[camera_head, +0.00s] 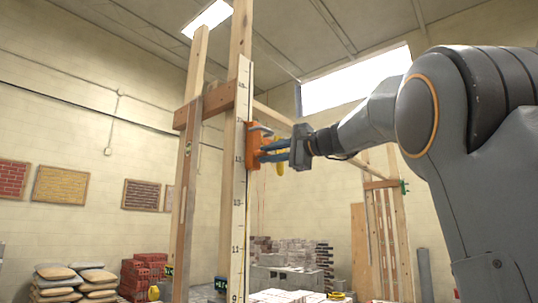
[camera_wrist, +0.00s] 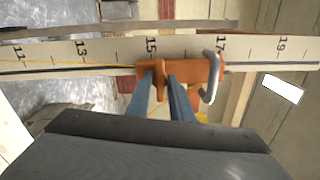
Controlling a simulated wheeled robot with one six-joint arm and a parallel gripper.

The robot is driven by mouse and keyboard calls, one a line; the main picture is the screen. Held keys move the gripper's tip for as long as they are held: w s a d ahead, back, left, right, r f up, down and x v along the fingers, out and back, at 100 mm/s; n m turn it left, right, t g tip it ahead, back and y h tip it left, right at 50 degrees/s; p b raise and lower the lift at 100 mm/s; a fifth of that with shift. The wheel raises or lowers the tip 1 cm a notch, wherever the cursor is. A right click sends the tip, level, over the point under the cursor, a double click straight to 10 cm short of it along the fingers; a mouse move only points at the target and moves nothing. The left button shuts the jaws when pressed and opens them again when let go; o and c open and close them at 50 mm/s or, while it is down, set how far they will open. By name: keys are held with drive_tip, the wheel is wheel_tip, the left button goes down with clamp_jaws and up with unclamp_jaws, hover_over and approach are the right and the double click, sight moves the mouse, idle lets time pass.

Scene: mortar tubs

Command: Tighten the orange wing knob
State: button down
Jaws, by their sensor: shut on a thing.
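An orange clamp (camera_head: 252,150) sits on an upright pole with a numbered scale (camera_head: 241,200). In the wrist view the clamp (camera_wrist: 200,72) lies across the scale between about 15 and 17, with a grey hook (camera_wrist: 212,78) at its right end. The orange wing knob (camera_wrist: 160,82) sticks out from the clamp toward my wrist. My gripper (camera_head: 266,151) reaches the clamp from the right. In the wrist view its two blue fingers (camera_wrist: 161,90) are shut on the knob, one on each side. The knob is hard to make out in the head view.
A yellow thing (camera_head: 280,162) hangs beside my fingers. Timber uprights (camera_head: 186,170) stand left of the pole, and another timber frame (camera_head: 385,220) stands behind at right. Bags (camera_head: 75,280), bricks (camera_head: 142,275) and blocks (camera_head: 290,275) are stacked low down.

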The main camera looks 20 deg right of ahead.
drive_tip(key=c, duration=1.6)
unclamp_jaws()
drive_tip(key=shift+o, duration=0.2)
drive_tip(key=b+v, duration=0.2)
drive_tip(key=v, duration=0.6)
drive_tip(key=shift+b, duration=0.35)
drive_tip(key=shift+w, duration=0.1)
